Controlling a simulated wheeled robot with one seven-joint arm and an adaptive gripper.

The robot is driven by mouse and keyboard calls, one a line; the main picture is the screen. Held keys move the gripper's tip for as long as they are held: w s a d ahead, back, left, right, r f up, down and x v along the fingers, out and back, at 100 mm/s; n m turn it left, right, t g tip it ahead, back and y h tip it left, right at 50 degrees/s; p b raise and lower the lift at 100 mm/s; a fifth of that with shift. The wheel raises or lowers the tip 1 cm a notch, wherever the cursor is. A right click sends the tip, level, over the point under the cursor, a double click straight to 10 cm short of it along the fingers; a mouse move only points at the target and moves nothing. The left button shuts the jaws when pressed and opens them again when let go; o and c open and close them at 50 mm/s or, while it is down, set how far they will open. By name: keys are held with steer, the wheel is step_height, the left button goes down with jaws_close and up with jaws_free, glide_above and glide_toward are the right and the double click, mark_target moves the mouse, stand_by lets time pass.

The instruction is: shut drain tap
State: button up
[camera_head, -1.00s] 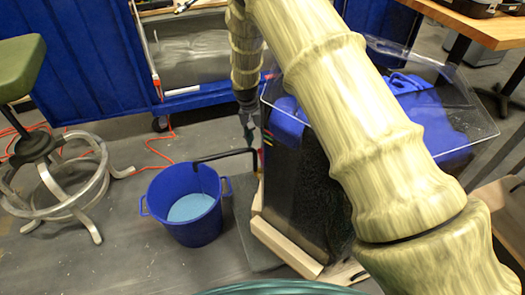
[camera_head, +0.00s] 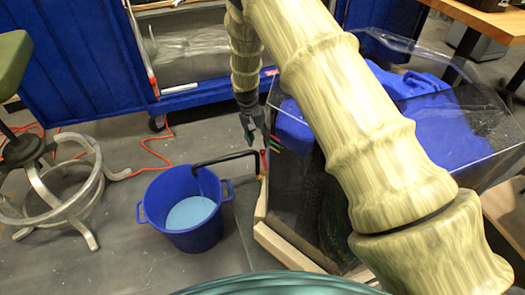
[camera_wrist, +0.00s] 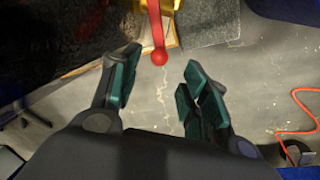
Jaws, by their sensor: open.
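The drain tap's red lever (camera_wrist: 157,35) ends in a round knob and hangs from a brass body (camera_wrist: 172,5) at the top of the wrist view. In the head view the red lever (camera_head: 263,160) is small, at the lower left corner of the clear tank (camera_head: 300,190). A black outlet pipe (camera_head: 222,160) runs left from the tap over a blue bucket (camera_head: 190,236). My gripper (camera_wrist: 160,75) is open and empty, with the red knob between and just beyond its green fingertips. In the head view my gripper (camera_head: 250,130) is just above and left of the tap. Contact is not visible.
The bucket holds pale blue liquid (camera_head: 190,212). The tank stands on a wooden frame (camera_head: 285,248). A green-seated stool (camera_head: 15,65) is at the left, an orange cable (camera_head: 160,150) lies on the floor, and a blue cart (camera_head: 80,70) is behind.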

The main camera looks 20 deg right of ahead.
mark_target(262, 150)
steer(key=shift+s+d+f+b, duration=0.1)
steer(key=shift+d+f+b, duration=0.15)
steer(key=shift+f, duration=0.75)
steer(key=shift+s+d+f+b, duration=0.1)
steer(key=shift+f+b, duration=0.2)
steer(key=shift+f, duration=0.7)
steer(key=shift+s+d+f+b, duration=0.1)
steer(key=shift+d+f+b, duration=0.15)
steer(key=shift+f, duration=0.75)
jaws_close()
